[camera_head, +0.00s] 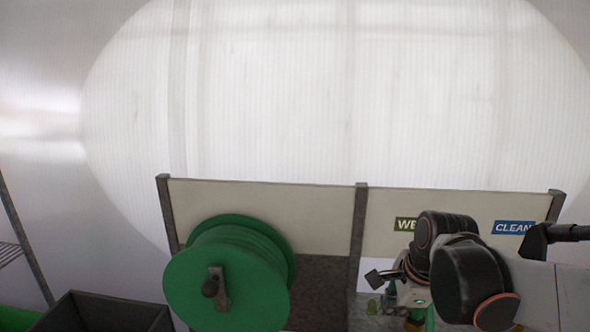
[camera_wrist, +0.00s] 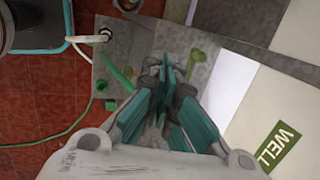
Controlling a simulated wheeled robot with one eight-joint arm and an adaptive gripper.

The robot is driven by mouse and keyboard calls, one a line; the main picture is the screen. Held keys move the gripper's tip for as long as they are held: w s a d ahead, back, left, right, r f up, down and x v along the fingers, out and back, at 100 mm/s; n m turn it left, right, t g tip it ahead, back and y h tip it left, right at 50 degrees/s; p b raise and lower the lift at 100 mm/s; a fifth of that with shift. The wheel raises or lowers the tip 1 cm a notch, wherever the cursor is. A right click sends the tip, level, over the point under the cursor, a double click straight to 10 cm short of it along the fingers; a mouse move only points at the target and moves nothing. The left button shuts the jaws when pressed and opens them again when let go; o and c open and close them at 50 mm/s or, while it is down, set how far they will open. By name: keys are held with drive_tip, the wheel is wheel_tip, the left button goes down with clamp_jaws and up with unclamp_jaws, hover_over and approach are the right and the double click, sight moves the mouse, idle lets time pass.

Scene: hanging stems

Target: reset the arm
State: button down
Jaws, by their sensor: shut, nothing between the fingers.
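My gripper (camera_wrist: 168,75) shows in the middle of the wrist view, with teal finger pads brought together and nothing held between them. It is above a grey metal surface (camera_wrist: 125,45) that has green marks or bits on it. In the head view my arm (camera_head: 470,280) is at the lower right, bent in front of a pale back panel. The arm hides most of the bench there, and I cannot make out the fingers clearly in that view.
A green hose reel (camera_head: 225,280) stands left of my arm. A dark crate (camera_head: 105,313) is at the lower left. A green label (camera_head: 405,224) and a blue "CLEAN" label (camera_head: 513,227) are on the panel. Red tiled floor (camera_wrist: 35,110) lies below the bench edge.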

drive_tip(key=s+r+n+t+h+b, duration=0.1)
drive_tip(key=s+r+n+t, duration=0.1)
drive_tip(key=s+n, duration=1)
drive_tip(key=n+t, duration=0.1)
drive_tip(key=n, duration=0.6)
drive_tip(key=shift+a+r+t, duration=0.25)
drive_tip(key=shift+a+t, duration=0.05)
drive_tip(key=c, duration=2.3)
unclamp_jaws()
